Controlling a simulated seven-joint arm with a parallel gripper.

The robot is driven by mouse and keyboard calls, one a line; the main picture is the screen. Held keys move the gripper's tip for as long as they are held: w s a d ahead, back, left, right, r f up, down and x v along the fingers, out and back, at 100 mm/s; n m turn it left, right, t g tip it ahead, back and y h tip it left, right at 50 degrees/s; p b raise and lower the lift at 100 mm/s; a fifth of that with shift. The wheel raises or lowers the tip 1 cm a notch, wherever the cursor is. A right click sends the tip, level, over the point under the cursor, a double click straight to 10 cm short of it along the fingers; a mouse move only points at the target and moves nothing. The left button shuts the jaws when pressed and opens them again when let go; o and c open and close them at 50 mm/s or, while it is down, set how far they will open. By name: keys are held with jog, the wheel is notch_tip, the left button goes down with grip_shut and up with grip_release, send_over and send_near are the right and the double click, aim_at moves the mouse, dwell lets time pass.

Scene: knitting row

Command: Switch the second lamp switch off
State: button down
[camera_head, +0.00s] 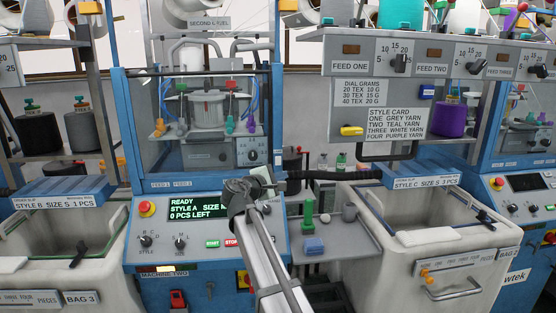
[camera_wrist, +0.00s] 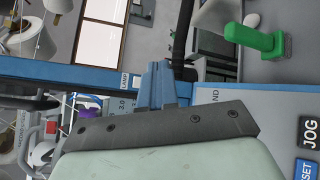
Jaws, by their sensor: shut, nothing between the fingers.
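My gripper (camera_head: 268,182) is at the right post of the middle blue machine, above its control panel. In the wrist view its blue-grey fingers (camera_wrist: 156,82) are together, with nothing between them. A small white label (camera_wrist: 124,80), which seems to read LAMP, is on the blue frame (camera_wrist: 60,72) just left of the fingertips. The lamp switch itself is not clearly visible; the fingers may cover it. I cannot tell its position or whether the fingers touch it.
The control panel has a lit display (camera_head: 195,209), a red stop knob (camera_head: 147,208) and a green start button (camera_head: 212,243). A green upright tool (camera_head: 308,212) stands on the side shelf (camera_head: 345,240) at right, and shows in the wrist view (camera_wrist: 258,40). A black pipe (camera_head: 335,175) runs right.

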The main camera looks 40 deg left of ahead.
jog(key=w+a+r, duration=0.1)
jog(key=w+a, duration=0.4)
jog(key=shift+w+a, duration=0.25)
jog(key=shift+w+a+r, duration=0.1)
dwell(2.1)
jog(key=shift+w+a, duration=0.2)
jog(key=shift+w+a+r, duration=0.1)
jog(key=shift+w+a, duration=0.1)
jog(key=shift+w, duration=0.05)
dwell(0.8)
jog(key=shift+s, duration=0.1)
jog(key=shift+s+d, duration=0.45)
jog(key=shift+d, duration=0.05)
dwell(0.5)
jog(key=s+d, duration=0.1)
jog(key=s+d+f, duration=0.1)
jog(key=s+d, duration=0.1)
jog(key=shift+s+d, duration=0.25)
dwell(0.3)
